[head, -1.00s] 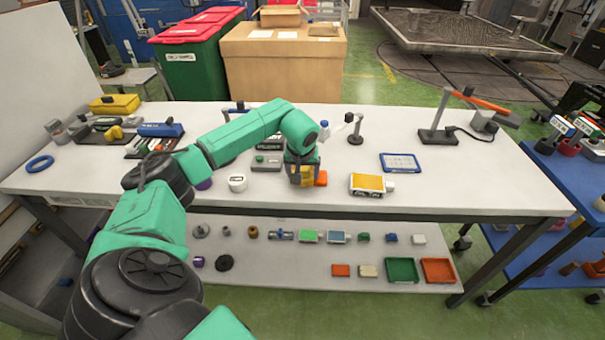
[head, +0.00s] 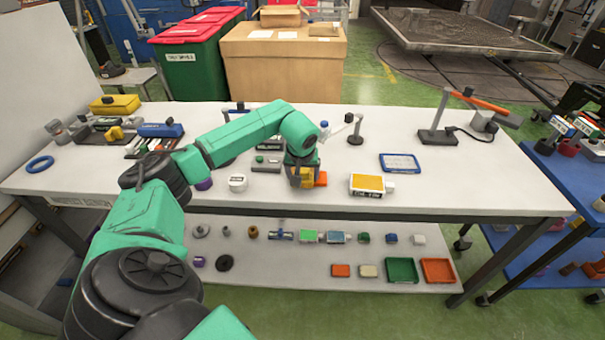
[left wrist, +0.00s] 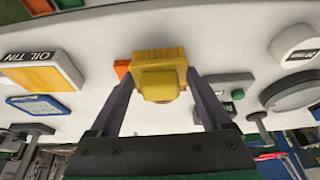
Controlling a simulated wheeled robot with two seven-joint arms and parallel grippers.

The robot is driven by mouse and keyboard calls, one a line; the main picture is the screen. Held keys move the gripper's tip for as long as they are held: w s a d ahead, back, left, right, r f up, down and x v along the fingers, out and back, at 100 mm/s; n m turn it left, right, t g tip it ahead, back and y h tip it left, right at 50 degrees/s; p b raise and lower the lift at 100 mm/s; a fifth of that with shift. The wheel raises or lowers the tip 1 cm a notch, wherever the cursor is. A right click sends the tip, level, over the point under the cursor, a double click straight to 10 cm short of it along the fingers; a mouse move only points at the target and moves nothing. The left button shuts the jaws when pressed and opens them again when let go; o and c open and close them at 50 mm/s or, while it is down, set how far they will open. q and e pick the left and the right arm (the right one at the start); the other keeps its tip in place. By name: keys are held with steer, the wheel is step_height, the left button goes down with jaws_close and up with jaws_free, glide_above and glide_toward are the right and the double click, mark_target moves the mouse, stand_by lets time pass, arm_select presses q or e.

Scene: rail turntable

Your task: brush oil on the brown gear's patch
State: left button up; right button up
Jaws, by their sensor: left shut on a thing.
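My left gripper (head: 302,182) is over the front middle of the white table, fingers pointing down. It is shut on a yellow block-like thing (left wrist: 160,72), which has a ridged edge; I cannot tell if it is the oil brush. An oil tin (head: 367,184) with a yellow top lies to the right of the gripper, apart from it; its label reads in the left wrist view (left wrist: 42,75). A small brown part (head: 253,232) is on the lower shelf; I cannot tell if it is the brown gear. No oil patch can be made out. My right gripper is out of view.
An orange piece (head: 321,178) is right beside the gripper. A white round pot (head: 237,183) is to the left, a blue tray (head: 400,162) to the right. A lamp-like stand (head: 437,134) is farther right. The table's front right is clear.

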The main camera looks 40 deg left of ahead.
arm_select(q)
steer(key=shift+w+a, duration=0.2)
steer(key=shift+w, duration=0.1)
steer(key=shift+s, duration=0.1)
steer(key=shift+s+d, duration=0.25)
steer(key=shift+s, duration=0.05)
steer(key=shift+w, duration=0.1)
stand_by(0.4)
steer(key=shift+w+a, duration=0.25)
steer(key=shift+w, duration=0.05)
steer(key=shift+s, duration=0.1)
steer(key=shift+s+d, duration=0.25)
steer(key=shift+s, duration=0.05)
steer(key=shift+w, duration=0.15)
